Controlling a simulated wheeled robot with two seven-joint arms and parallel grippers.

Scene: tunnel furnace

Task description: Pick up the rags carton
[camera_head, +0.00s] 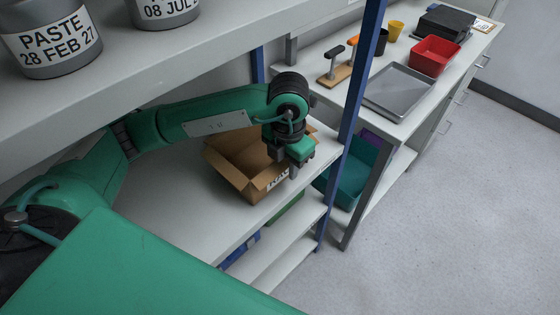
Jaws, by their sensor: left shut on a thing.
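The rags carton (229,173) is an open-topped brown cardboard box on the shelf at the middle of the view. Part of a dark printed label shows on its front wall. My left arm reaches over the shelf from the left. My left gripper (286,170) points down at the carton's right front side and is shut on the carton's wall; the fingers partly cover the label. The carton seems to rest on the shelf, but I cannot tell if there is a small gap under it. My right gripper is not in view.
A blue upright post (359,85) stands just right of the carton. An upper shelf (190,60) with labelled grey tins (50,38) is above the arm. A counter right holds a metal tray (399,90) and red bin (433,56). Teal bin (352,175) sits below. Floor right is clear.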

